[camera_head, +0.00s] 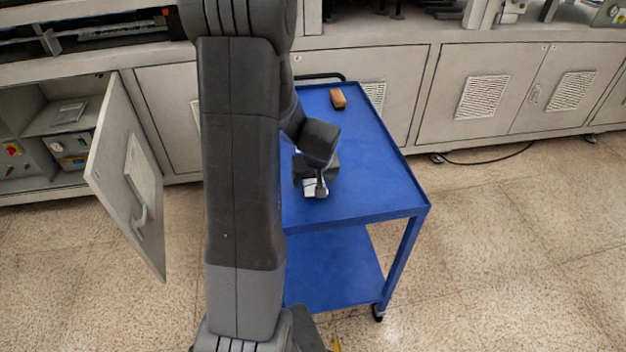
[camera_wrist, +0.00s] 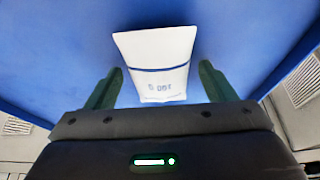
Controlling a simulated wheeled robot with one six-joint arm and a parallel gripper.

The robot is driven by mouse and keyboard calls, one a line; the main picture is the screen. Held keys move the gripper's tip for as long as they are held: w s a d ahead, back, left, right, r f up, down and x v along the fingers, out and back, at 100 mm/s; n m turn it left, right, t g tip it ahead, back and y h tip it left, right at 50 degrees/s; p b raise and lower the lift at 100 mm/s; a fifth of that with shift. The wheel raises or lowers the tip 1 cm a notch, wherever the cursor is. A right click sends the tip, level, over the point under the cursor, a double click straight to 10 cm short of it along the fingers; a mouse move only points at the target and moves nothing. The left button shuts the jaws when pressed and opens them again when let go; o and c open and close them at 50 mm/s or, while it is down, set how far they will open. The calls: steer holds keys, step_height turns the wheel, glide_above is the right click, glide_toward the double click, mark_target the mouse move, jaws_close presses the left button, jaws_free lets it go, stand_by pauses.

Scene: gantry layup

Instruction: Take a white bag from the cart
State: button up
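A white bag (camera_wrist: 157,62) with a blue stripe and printed marks lies on the blue cart (camera_head: 375,180). In the wrist view the bag is between and just beyond my gripper's (camera_wrist: 160,85) two dark green fingers, with blue gaps on both sides. My gripper is open and does not appear to touch the bag. In the head view my gripper (camera_head: 318,190) is over the cart's top, and only a small white part of the bag (camera_head: 310,186) shows beneath it. The rest of the bag is hidden by my gripper.
An orange-brown block (camera_head: 338,98) lies at the cart's far end. Grey cabinets (camera_head: 480,95) stand behind the cart. A cabinet door (camera_head: 125,180) hangs open at left. The floor (camera_head: 520,240) to the right is clear, apart from a cable near the cabinets.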

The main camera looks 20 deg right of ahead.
steer(key=c, duration=0.9)
steer(key=shift+c, duration=0.2)
steer(key=shift+r, duration=0.1)
